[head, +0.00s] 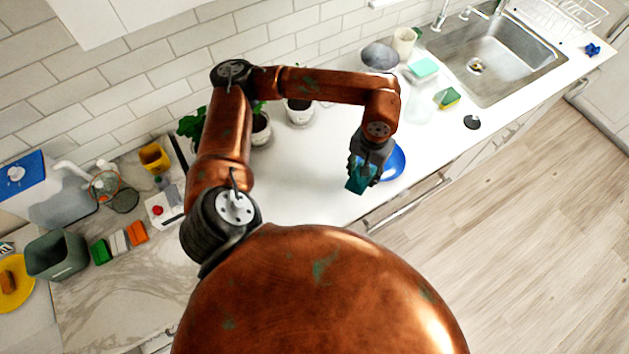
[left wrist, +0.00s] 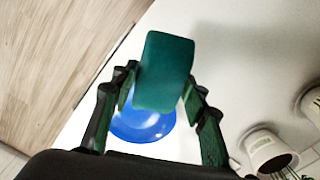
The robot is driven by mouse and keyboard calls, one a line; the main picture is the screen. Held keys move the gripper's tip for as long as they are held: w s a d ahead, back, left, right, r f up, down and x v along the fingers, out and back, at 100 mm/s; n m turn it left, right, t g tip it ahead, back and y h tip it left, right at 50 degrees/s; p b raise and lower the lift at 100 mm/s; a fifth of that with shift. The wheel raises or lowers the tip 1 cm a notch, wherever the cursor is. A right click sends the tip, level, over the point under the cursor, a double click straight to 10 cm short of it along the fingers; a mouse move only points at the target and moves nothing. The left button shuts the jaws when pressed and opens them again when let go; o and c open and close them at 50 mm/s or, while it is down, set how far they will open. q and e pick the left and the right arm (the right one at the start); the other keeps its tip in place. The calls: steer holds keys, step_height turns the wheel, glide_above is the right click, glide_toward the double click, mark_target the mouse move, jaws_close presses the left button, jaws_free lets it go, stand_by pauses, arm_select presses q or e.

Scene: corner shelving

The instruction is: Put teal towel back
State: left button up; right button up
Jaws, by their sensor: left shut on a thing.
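The teal towel (head: 359,180) is a folded block held at the tips of my left gripper (head: 368,163), above the front part of the white counter. In the left wrist view the towel (left wrist: 164,70) sits between the two fingers of my left gripper (left wrist: 162,95), which are shut on it. A blue plate or bowl (head: 394,162) lies on the counter just beside and partly behind the gripper. It also shows below the towel in the left wrist view (left wrist: 143,125). My right gripper is not in view.
A sink (head: 490,65) is at the upper right. A light teal block (head: 422,68) and a green-yellow sponge (head: 447,98) lie near it. Potted plants (head: 299,111) stand by the wall. The white counter (head: 310,165) left of my gripper is clear.

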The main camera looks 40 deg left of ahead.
arm_select(q)
steer(key=s+d+r+n+p, duration=0.35)
steer(key=s+n, duration=0.35)
steer(key=n, duration=0.6)
steer(key=a+f+p, duration=0.1)
steer(key=a+f, duration=0.1)
steer(key=a, duration=0.2)
steer(key=w+a+f+p, duration=0.1)
steer(key=a+f+p, duration=0.1)
steer(key=a+f, duration=0.1)
steer(key=w+a+f+p, duration=0.1)
steer(key=a+f, duration=0.2)
steer(key=a, duration=0.2)
steer(key=shift+a+f, duration=0.1)
steer(key=shift+a, duration=0.3)
steer(key=shift+a+f, duration=0.15)
steer(key=shift+f, duration=0.1)
steer(key=f+p, duration=0.2)
steer(key=f, duration=0.1)
steer(key=shift+w+a+f, duration=0.1)
steer(key=shift+a+f, duration=0.2)
steer(key=shift+a, duration=0.1)
steer(key=shift+f, duration=0.2)
